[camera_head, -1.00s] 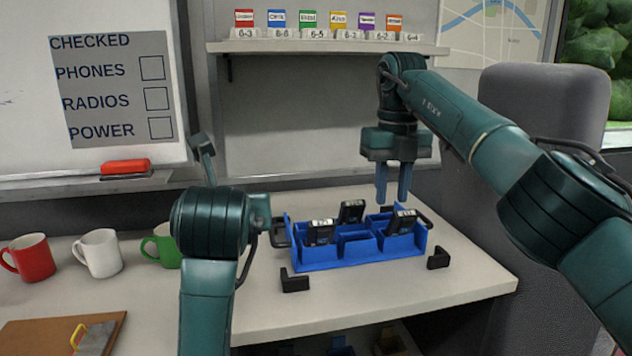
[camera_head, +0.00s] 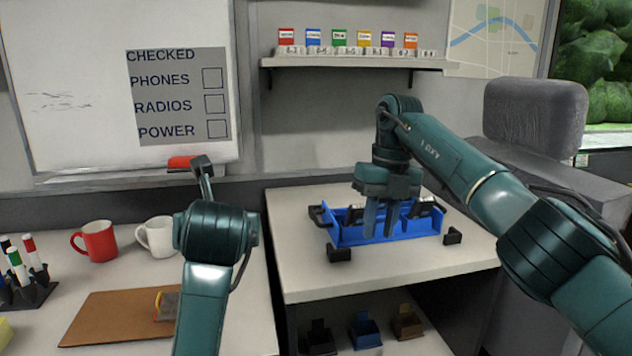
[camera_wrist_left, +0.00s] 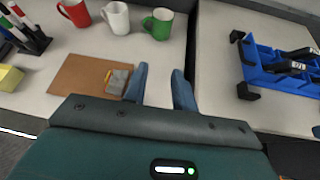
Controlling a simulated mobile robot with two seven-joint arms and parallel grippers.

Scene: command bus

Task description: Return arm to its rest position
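My right gripper (camera_head: 379,232) points down in front of the blue tray (camera_head: 350,237) in the head view, with a narrow gap between its fingers and nothing seen between them. It hides the tray's middle. Black packs stand in the tray; one (camera_head: 424,206) shows right of the fingers. My left arm rises at the left; its fingers are hidden in the head view. In the left wrist view my left gripper (camera_wrist_left: 160,88) is open and empty, above the counter between the clipboard (camera_wrist_left: 78,76) and the tray (camera_wrist_left: 262,72).
A red mug (camera_head: 98,241), a white mug (camera_head: 157,236) and a green mug (camera_wrist_left: 158,23) stand on the left counter. A marker holder (camera_head: 24,290) is at far left. Black corner stops (camera_head: 339,254) surround the tray. A flag shelf (camera_head: 355,62) hangs above; a grey seat (camera_head: 535,115) is right.

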